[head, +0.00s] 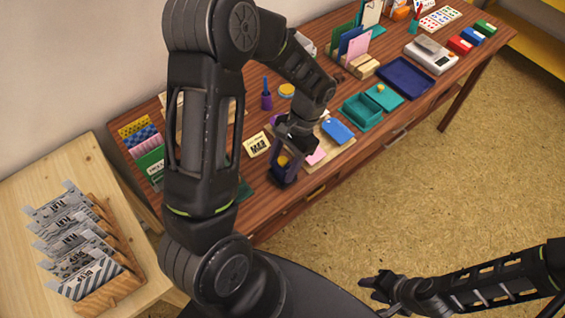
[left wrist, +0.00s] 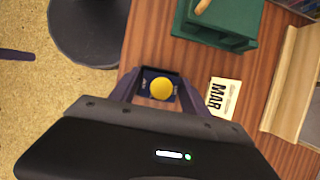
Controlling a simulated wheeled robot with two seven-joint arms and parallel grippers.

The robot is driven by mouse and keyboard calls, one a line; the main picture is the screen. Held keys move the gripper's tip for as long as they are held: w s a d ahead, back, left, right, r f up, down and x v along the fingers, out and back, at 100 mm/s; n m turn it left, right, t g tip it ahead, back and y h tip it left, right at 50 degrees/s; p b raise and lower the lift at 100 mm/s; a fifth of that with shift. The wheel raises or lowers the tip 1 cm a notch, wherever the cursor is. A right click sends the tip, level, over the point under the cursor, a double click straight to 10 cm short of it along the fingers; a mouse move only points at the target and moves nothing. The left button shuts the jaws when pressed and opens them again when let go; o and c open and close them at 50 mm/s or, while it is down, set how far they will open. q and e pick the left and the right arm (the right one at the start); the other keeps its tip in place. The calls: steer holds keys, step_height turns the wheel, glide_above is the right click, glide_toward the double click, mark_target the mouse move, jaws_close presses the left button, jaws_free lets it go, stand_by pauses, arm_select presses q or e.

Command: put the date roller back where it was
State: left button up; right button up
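The date roller, as I take it, is a dark navy block with a round yellow knob (left wrist: 161,89). It shows between the fingers of my left gripper (left wrist: 158,92) in the left wrist view, with a finger close against each side. In the head view my left gripper (head: 286,160) points down near the table's front edge, and the navy block (head: 283,178) is low between its fingers. Whether the block touches the table is hard to tell. My right gripper (head: 370,288) is over the floor at lower right, empty, its fingers apart.
A cream card marked MAR (left wrist: 223,97) lies beside the roller. A dark green block (left wrist: 217,25) and a wooden tray (left wrist: 290,85) are nearby. Teal boxes (head: 362,113), a blue tray (head: 405,78) and a scale (head: 431,54) stand rightward. A side table holds a wooden rack (head: 110,290).

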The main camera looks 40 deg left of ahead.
arm_select(q)
steer(key=shift+o, duration=1.1)
steer(key=shift+r, duration=0.1)
steer(key=b+v, duration=0.1)
steer(key=v, duration=1.1)
